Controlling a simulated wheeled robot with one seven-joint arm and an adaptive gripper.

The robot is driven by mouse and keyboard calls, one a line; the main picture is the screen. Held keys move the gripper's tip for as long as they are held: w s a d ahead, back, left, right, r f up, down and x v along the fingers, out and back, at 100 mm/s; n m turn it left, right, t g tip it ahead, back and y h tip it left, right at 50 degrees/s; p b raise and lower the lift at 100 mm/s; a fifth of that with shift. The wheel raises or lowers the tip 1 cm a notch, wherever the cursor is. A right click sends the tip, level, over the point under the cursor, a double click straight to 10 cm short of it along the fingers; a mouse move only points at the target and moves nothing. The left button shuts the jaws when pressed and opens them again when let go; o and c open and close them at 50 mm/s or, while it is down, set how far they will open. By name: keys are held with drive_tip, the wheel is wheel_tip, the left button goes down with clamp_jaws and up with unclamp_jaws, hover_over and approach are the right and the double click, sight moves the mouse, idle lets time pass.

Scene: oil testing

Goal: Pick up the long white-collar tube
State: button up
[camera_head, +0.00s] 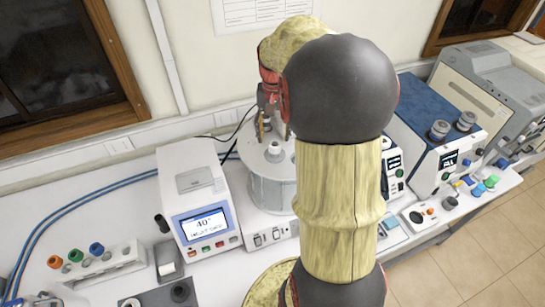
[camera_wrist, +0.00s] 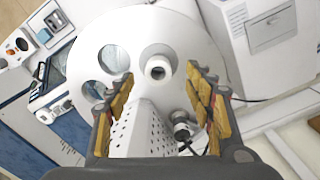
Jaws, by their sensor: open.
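A white ring-shaped collar (camera_wrist: 157,68) with a dark opening stands in a hole of the round white bath lid (camera_wrist: 190,45), seen from above in the wrist view. It looks like the top of the white-collar tube; its length below the lid is hidden. In the head view a small white collar (camera_head: 274,148) shows on top of the white cylindrical bath (camera_head: 272,185). My gripper (camera_wrist: 160,78) is open and empty above the lid, with the collar between its yellow-padded fingertips in the picture. Contact is not visible. In the head view my gripper (camera_head: 272,128) is partly behind my arm.
A white perforated column (camera_wrist: 138,128) and a dark-capped fitting (camera_wrist: 183,130) sit close to the fingers. The lid has open holes (camera_wrist: 114,59). A display unit (camera_head: 205,205) stands left of the bath, and blue-and-white instruments (camera_head: 440,130) stand right. A rack (camera_head: 105,265) is at lower left.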

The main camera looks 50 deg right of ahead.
sight(275, 144)
wheel_tip(275, 144, down, 3)
drive_tip(key=shift+w+d+r+b, duration=0.1)
drive_tip(key=shift+d+r+b, duration=0.1)
drive_tip(key=shift+b, duration=0.4)
wheel_tip(275, 144, down, 5)
drive_tip(key=b, duration=0.3)
drive_tip(key=shift+r, duration=0.1)
drive_tip(key=c, duration=0.4)
clamp_jaws()
